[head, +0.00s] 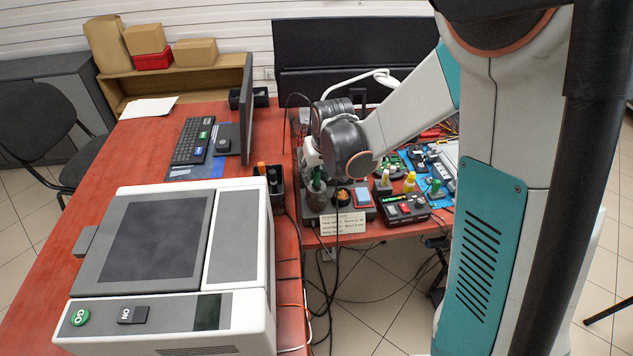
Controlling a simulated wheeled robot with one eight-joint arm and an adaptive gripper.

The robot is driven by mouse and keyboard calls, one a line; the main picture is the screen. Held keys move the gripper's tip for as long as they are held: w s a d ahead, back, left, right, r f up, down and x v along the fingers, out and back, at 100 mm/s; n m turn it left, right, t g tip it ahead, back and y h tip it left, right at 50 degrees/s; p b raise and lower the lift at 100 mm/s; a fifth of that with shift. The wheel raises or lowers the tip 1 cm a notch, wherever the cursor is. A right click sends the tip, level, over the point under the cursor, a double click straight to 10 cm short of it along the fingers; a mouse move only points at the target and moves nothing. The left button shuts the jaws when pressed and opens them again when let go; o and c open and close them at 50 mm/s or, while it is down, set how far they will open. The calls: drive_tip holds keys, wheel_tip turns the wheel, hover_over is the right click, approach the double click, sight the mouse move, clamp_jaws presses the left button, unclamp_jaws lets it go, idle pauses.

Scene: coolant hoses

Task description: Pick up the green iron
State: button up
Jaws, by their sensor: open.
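A green handle (317,180), which looks like the green iron, stands upright in a dark rounded holder (317,198) on the red bench's front left part. My gripper (313,172) is open at the end of the arm, right at the top of this handle. My wrist hides part of the fingers, so I cannot tell whether they touch the handle. A second small green-topped item (435,187) stands farther right on the blue mat.
A black control unit (403,208) stands right of the holder, with a small pot (343,196) and a blue-faced box (361,195) between. A paper label (342,223) hangs at the bench edge. A monitor (247,110) and a large white machine (170,260) stand left. Cables hang below.

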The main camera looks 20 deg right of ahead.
drive_tip(key=shift+w+f, duration=0.2)
drive_tip(key=shift+f, duration=0.25)
drive_tip(key=shift+r, duration=0.1)
clamp_jaws()
wheel_tip(320, 180, up, 20)
drive_tip(key=p, duration=0.7)
